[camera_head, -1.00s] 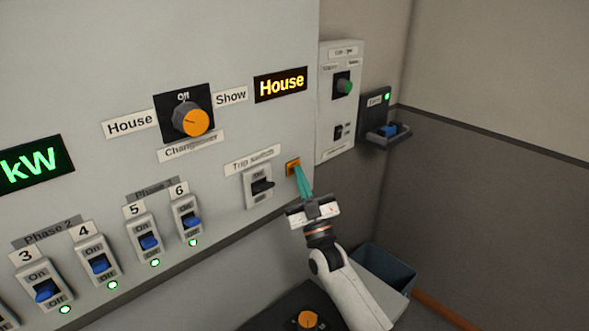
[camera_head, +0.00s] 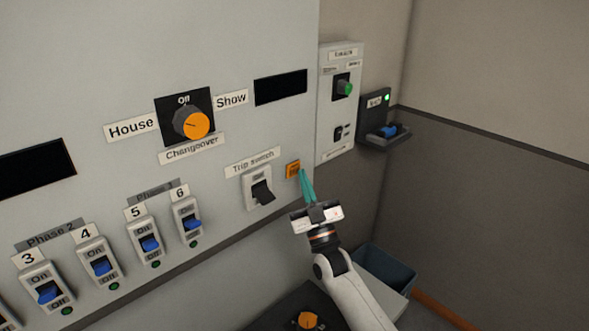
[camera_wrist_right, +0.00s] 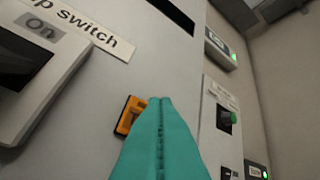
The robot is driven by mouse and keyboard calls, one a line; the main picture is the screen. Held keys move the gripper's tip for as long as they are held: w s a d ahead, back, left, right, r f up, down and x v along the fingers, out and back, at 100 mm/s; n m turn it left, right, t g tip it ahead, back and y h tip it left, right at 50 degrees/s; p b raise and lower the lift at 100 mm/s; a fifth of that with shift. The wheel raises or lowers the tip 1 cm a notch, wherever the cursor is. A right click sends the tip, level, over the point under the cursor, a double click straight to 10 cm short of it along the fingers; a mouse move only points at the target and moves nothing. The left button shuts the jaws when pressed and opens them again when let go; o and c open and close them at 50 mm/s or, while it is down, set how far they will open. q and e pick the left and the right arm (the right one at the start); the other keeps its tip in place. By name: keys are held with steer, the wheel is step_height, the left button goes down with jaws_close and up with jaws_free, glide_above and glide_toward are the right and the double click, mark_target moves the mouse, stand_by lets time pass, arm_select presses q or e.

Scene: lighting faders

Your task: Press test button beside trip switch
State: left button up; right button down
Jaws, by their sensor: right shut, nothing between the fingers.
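The orange test button (camera_head: 292,168) is on the grey panel, just right of the black trip switch (camera_head: 262,191). The trip switch lever now tilts downward. My right gripper (camera_head: 304,173) is shut and empty, its teal fingertips just right of the button in the head view. In the right wrist view the closed teal fingers (camera_wrist_right: 160,105) partly overlap the orange button (camera_wrist_right: 128,115); I cannot tell whether they touch it. The display by Show (camera_head: 281,87) and the kW display (camera_head: 36,166) are dark. My left gripper is out of view.
Blue breaker switches (camera_head: 150,244) run along the lower panel, their lamps unlit. An orange changeover knob (camera_head: 194,124) sits above. A smaller box with a green knob (camera_head: 345,88) is at right. A blue bin (camera_head: 387,270) stands below.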

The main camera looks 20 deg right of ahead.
steer(key=s, duration=0.1)
steer(key=s+d+p, duration=0.1)
steer(key=s, duration=0.1)
steer(key=s+p, duration=0.1)
steer(key=shift+s+d, duration=0.35)
steer(key=shift+f, duration=0.1)
stand_by(0.7)
